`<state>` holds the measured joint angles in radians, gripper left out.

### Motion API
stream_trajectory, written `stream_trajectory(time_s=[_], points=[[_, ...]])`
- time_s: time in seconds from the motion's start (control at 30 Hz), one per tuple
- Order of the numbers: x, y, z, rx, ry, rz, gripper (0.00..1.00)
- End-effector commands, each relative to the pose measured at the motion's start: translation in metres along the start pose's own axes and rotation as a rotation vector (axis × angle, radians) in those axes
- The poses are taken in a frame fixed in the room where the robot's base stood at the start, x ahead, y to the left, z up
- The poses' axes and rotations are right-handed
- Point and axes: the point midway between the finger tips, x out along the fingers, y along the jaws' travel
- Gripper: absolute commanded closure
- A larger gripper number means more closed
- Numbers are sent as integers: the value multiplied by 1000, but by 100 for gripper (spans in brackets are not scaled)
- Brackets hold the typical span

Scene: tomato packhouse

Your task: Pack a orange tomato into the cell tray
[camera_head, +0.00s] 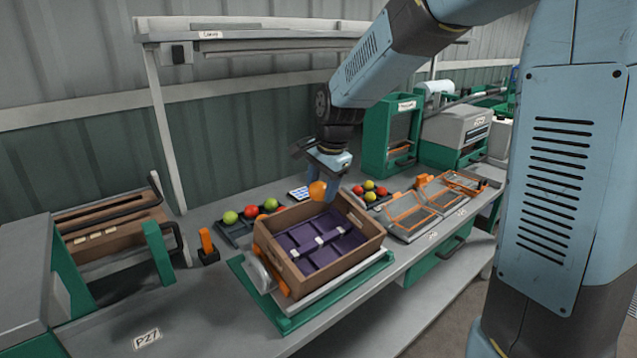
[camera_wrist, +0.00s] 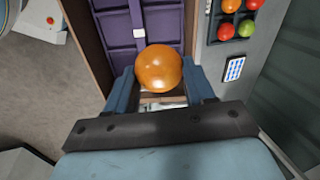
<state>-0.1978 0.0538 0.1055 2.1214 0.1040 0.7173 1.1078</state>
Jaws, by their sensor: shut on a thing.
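My gripper (camera_head: 328,190) is shut on an orange tomato (camera_head: 317,190). In the wrist view the orange tomato (camera_wrist: 158,68) sits between the two blue fingers (camera_wrist: 160,86). In the head view the gripper holds it above the back right part of a brown box, near its rim. The purple cell tray (camera_head: 330,253) lies inside the brown box (camera_head: 345,264). The cells that I can see look empty. In the wrist view the cell tray (camera_wrist: 118,33) shows beyond the tomato, partly hidden by it and the fingers.
A dark tray (camera_head: 236,232) with green and red tomatoes stands behind the box's left side. Another tray of mixed tomatoes (camera_head: 370,190) stands to the right. Orange-edged grey racks (camera_head: 410,215) lie further right. A small orange-handled tool (camera_head: 207,245) stands left of the box.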

Motion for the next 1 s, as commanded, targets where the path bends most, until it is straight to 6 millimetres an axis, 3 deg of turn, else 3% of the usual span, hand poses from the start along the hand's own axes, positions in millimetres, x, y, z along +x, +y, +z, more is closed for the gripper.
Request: stream_trajectory(time_s=[1.0], points=[[98, 0, 0, 0, -1, 2, 61]])
